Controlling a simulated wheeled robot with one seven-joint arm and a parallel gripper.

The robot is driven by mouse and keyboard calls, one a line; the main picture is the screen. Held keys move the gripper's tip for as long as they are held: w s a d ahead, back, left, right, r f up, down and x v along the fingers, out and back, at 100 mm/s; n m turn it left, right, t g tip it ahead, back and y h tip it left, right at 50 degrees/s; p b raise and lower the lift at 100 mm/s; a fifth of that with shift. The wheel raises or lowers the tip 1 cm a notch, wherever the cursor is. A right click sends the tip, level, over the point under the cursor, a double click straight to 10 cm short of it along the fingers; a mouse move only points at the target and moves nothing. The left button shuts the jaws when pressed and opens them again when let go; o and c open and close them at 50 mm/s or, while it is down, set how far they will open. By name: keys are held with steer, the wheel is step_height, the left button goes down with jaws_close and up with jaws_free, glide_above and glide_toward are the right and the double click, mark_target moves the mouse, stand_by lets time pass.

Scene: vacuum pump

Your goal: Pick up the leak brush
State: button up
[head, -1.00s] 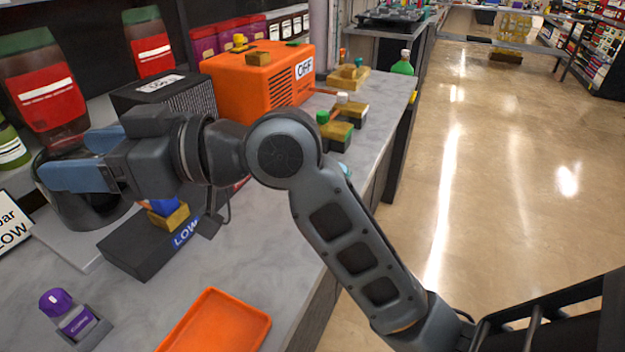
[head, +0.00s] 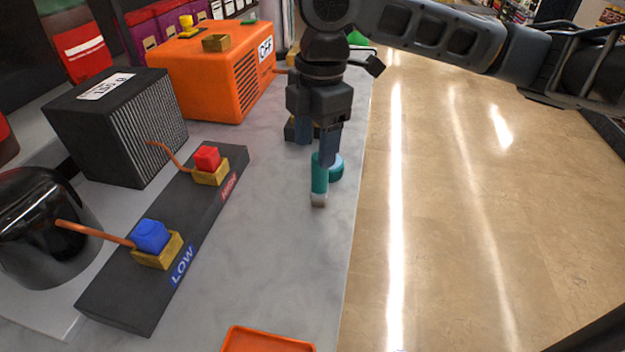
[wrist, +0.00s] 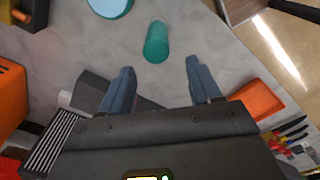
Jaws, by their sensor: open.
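The leak brush (head: 319,182) has a teal handle and a pale tip and is on the grey counter near its right edge in the head view. In the wrist view its teal handle (wrist: 157,42) lies just beyond the fingertips, between their lines. My gripper (head: 316,150) is open and points down over the brush, partly hiding its far end. In the wrist view the two fingers of my gripper (wrist: 159,68) are spread apart with nothing between them. I cannot tell the height left between fingertips and brush.
A round teal thing (head: 337,168) is close beside the brush. A black block (head: 213,206) with red and blue valves, a ribbed black box (head: 110,130) and an orange machine (head: 207,75) stand to the left. An orange tray (head: 266,341) is at the front. The counter between is clear.

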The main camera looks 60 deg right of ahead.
mark_target(318, 172)
steer(key=shift+s+d, duration=0.4)
steer(key=shift+d, duration=0.15)
steer(key=shift+s+d+f, duration=0.1)
steer(key=shift+d+f, duration=0.05)
steer(key=shift+f, duration=0.1)
steer(key=f, duration=0.5)
steer(key=w+f, duration=0.1)
steer(key=f, duration=0.1)
steer(key=shift+a+f, duration=0.2)
steer(key=c, duration=1.1)
steer(key=shift+r, duration=0.1)
steer(key=shift+c, duration=0.2)
